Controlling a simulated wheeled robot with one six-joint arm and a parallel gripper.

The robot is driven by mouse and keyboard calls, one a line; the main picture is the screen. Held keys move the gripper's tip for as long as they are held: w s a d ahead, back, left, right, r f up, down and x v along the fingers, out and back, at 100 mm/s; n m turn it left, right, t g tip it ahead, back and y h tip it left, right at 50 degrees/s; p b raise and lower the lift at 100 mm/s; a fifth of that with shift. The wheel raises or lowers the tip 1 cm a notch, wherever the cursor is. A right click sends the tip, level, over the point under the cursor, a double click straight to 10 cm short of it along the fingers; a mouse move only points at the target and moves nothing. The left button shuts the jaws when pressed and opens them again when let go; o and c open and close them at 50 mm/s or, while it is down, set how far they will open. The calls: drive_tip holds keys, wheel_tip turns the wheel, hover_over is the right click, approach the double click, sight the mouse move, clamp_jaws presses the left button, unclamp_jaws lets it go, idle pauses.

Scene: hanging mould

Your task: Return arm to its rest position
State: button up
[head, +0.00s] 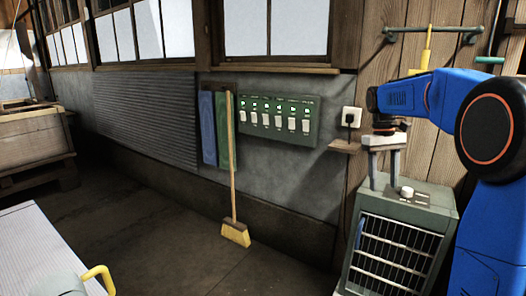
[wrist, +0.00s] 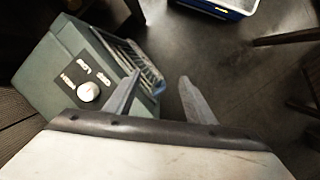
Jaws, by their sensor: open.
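My blue arm (head: 410,95) reaches in from the right in the head view. My gripper (head: 384,184) hangs from its end with the fingers pointing down, in front of or over the grey-green heater-like unit (head: 412,214); I cannot tell the exact gap. In the wrist view, my gripper (wrist: 159,80) has its two grey fingers apart with nothing between them. The unit's panel with a white knob (wrist: 88,91) lies to the left of the fingers, and its wire grille is behind the left finger.
A plug and socket (head: 350,117) with a small wooden shelf (head: 345,147) are on the wall left of my gripper. A green switch panel (head: 279,119) and a leaning broom (head: 234,231) stand further left. A blue-edged bin (wrist: 222,9) is in the wrist view. The floor middle is clear.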

drive_tip(key=s+a+r+t, duration=0.15)
drive_tip(key=s+a, duration=0.25)
drive_tip(key=s, duration=0.7)
drive_tip(key=s+a+f+t, duration=0.2)
drive_tip(key=s+f, duration=0.2)
drive_tip(key=s, duration=0.4)
drive_tip(key=s+a+f+m+t, duration=0.1)
drive_tip(key=s+f, duration=0.3)
drive_tip(key=s, duration=0.4)
drive_tip(key=s+a+f+t, duration=0.2)
drive_tip(key=s+f, duration=0.2)
drive_tip(key=s, duration=0.4)
drive_tip(key=shift+a+f+m+t+y, duration=0.25)
drive_tip(key=shift+a+m+t+y, duration=0.05)
drive_tip(key=shift+t+y, duration=0.1)
drive_tip(key=shift+s, duration=0.1)
